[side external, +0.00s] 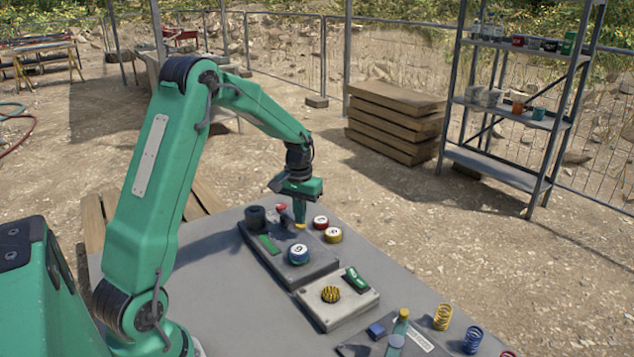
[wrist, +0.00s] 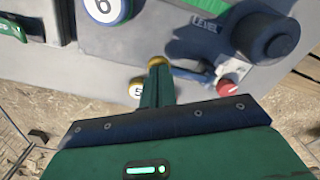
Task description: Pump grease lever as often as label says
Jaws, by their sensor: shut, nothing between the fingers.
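My gripper (side external: 300,218) is shut and empty, pointing down over the far part of the grey control panel (side external: 272,266). In the wrist view its closed fingers (wrist: 158,66) end at a small yellow piece; I cannot tell whether they touch it. A red knob (wrist: 227,87) on a thin metal lever lies to the right of the fingers, apart from them. In the side view this red knob (side external: 281,207) is just left of the fingers. A label plate (wrist: 207,23) beside the black round knob (wrist: 275,38) appears to read "LEVEL" or "LEVER"; I see no count on it.
A second box has a striped button (side external: 330,294) and a green switch (side external: 357,279). Springs and a bottle (side external: 399,328) stand at the front right.

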